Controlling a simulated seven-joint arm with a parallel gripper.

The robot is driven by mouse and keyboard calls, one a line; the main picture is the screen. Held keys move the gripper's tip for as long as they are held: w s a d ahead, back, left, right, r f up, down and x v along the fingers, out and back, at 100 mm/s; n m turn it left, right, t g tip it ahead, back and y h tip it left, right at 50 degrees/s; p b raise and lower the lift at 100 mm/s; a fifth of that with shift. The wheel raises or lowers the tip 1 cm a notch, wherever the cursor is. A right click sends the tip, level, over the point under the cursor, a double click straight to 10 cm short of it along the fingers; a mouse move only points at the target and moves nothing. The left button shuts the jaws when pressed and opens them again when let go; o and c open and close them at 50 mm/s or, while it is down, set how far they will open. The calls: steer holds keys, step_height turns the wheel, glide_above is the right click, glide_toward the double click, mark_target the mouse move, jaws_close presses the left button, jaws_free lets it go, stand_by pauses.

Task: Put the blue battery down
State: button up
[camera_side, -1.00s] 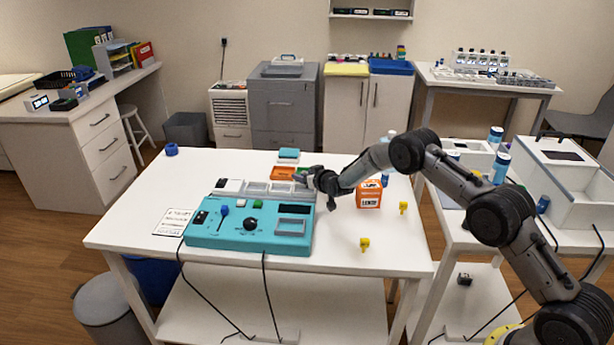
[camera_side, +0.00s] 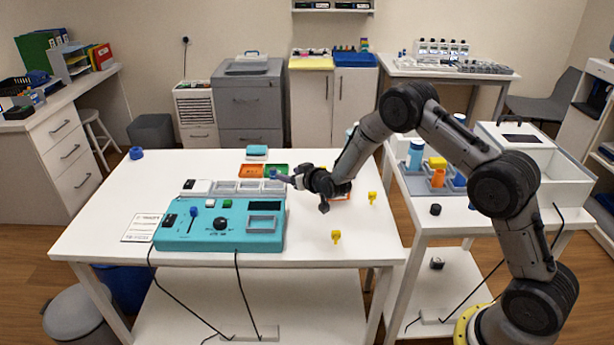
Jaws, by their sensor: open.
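My gripper (camera_side: 280,177) is at the far right part of the teal console (camera_side: 222,238), just in front of a green tray (camera_side: 271,168) and by the row of pale grey compartments (camera_side: 247,186). Its jaws are open, though the fingers are small and partly blurred here. A small blue piece (camera_side: 274,174) shows at the fingertips. It may be the blue battery, but I cannot tell, nor whether it touches the fingers or what it rests on.
An orange tray (camera_side: 250,170) and a teal block (camera_side: 257,151) lie behind the console. A blue ring (camera_side: 136,153) is at the back left. My wrist mostly hides an orange box (camera_side: 342,197).

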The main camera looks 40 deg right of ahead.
steer(key=s+a+r+n+g+y, duration=0.1)
steer(key=s+a+r+g, duration=0.15)
steer(key=s+r, duration=0.6)
steer(key=s+a+r+g+y, duration=0.1)
steer(key=s+a+r, duration=0.3)
steer(key=s+r, duration=0.45)
steer(key=s+a+r+n+g, duration=0.1)
steer(key=s+r, duration=0.4)
steer(key=s, duration=0.8)
steer(key=shift+s+a+r+y, duration=0.15)
steer(key=shift+a+y, duration=0.1)
steer(key=shift+y, duration=0.05)
steer(key=shift+o, duration=0.5)
steer(key=s+f+g, duration=0.2)
steer(key=s+g, duration=0.1)
steer(key=s, duration=1.5)
steer(key=shift+a+f, duration=0.15)
steer(key=shift+a, duration=0.2)
steer(key=shift+w, duration=0.1)
